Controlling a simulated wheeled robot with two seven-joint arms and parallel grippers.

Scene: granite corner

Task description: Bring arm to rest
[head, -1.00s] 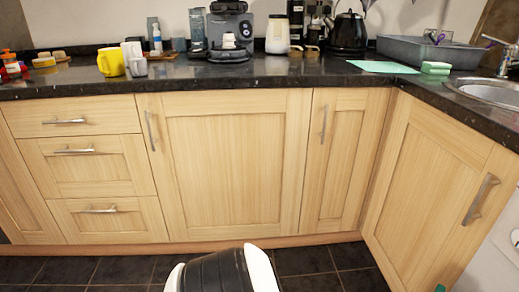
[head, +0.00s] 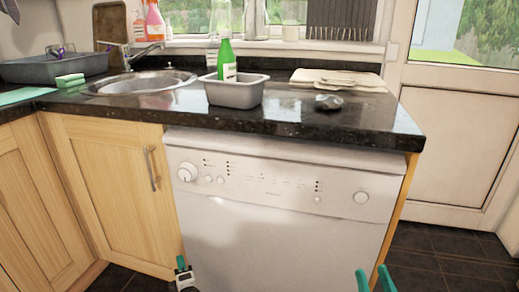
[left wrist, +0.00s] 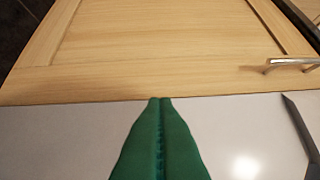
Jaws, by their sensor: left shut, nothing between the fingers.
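My left gripper (head: 183,268) shows at the bottom of the head view, low in front of the dishwasher's left edge. In the left wrist view its two green fingers (left wrist: 161,100) are pressed together with nothing between them. My right gripper (head: 375,280) shows at the bottom edge of the head view, in front of the dishwasher's right side. Its two green fingertips stand apart with nothing seen between them; the rest of it is cut off by the frame.
A white dishwasher (head: 280,215) stands under the black granite counter (head: 300,122). A wooden cabinet door (head: 108,190) with a metal handle (head: 151,168) is left of it. The counter carries a sink (head: 140,82) and a grey tub (head: 236,94). Dark tiled floor (head: 440,270) lies open at right.

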